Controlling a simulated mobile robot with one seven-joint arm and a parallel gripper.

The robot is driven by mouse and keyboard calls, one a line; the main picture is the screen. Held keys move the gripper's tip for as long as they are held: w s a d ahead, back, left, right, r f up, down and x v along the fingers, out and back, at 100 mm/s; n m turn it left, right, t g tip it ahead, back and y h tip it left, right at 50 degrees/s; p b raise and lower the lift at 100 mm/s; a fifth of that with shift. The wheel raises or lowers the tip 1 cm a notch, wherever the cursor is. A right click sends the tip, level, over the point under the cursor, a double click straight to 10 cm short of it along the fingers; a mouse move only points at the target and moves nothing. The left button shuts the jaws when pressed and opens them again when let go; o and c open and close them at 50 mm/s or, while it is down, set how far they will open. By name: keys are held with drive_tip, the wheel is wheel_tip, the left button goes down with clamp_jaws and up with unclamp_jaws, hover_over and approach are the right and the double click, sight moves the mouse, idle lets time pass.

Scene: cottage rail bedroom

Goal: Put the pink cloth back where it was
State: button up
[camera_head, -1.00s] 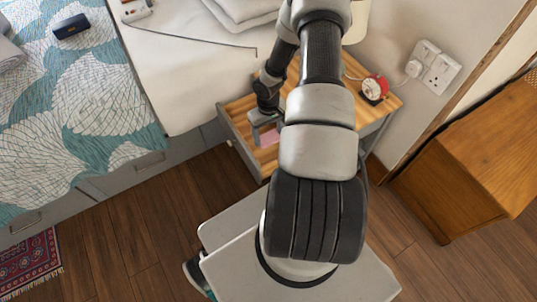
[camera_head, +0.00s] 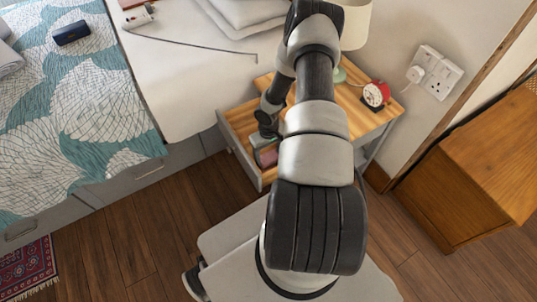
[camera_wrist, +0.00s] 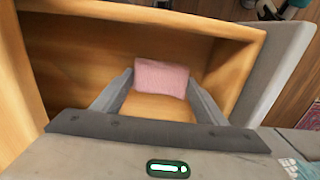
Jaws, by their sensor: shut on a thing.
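The pink cloth (camera_wrist: 162,78) is held between the two fingertips of my gripper (camera_wrist: 160,84) in the wrist view. It also shows as a small pink patch in the head view (camera_head: 268,158). My gripper is shut on the cloth and points down into the open wooden drawer (camera_head: 237,150) of the bedside table (camera_head: 350,115). The drawer's wooden floor and walls surround the cloth in the wrist view (camera_wrist: 75,45). I cannot tell whether the cloth touches the drawer floor.
A red alarm clock (camera_head: 375,95) and a lamp (camera_head: 355,25) stand on the bedside table. The bed (camera_head: 85,110) is at the left, close to the drawer. A wooden cabinet (camera_head: 470,170) stands at the right. The drawer looks otherwise empty where visible.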

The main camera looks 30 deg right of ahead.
sight(268, 155)
drive_tip(key=o, duration=0.8)
drive_tip(key=shift+f, duration=0.1)
wheel_tip(268, 155, up, 12)
drive_tip(key=p, duration=0.3)
drive_tip(key=shift+r, duration=0.2)
